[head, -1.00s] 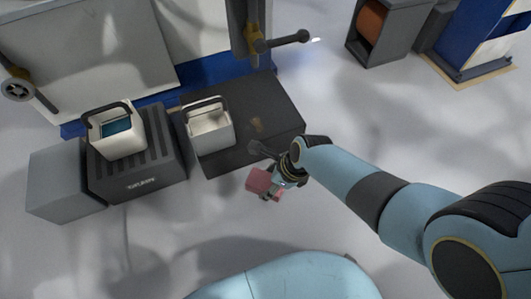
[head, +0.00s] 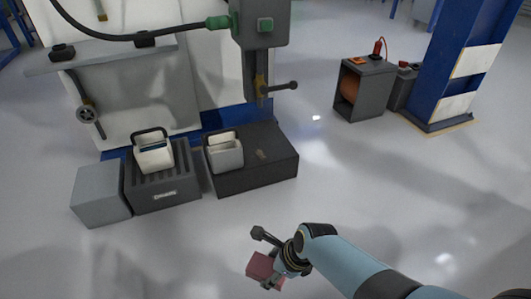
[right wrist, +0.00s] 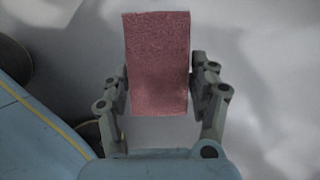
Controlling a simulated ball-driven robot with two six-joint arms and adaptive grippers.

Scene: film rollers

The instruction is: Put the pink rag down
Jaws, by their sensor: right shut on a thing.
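The pink rag (head: 262,266) is in my right gripper (head: 277,279), low in the middle of the head view, in front of the dark boxes and over the floor. In the right wrist view the rag (right wrist: 157,62) stands out flat between the two fingers of the right gripper (right wrist: 160,85), which is shut on it. My left gripper is not in view.
A dark box (head: 255,172) carries a pale bucket (head: 224,154) and a small brown mark or item (head: 261,155). A ribbed dark box (head: 163,190) left of it bears another white bucket (head: 153,154). A grey block (head: 100,196) stands at far left. Open floor (head: 380,190) lies to the right.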

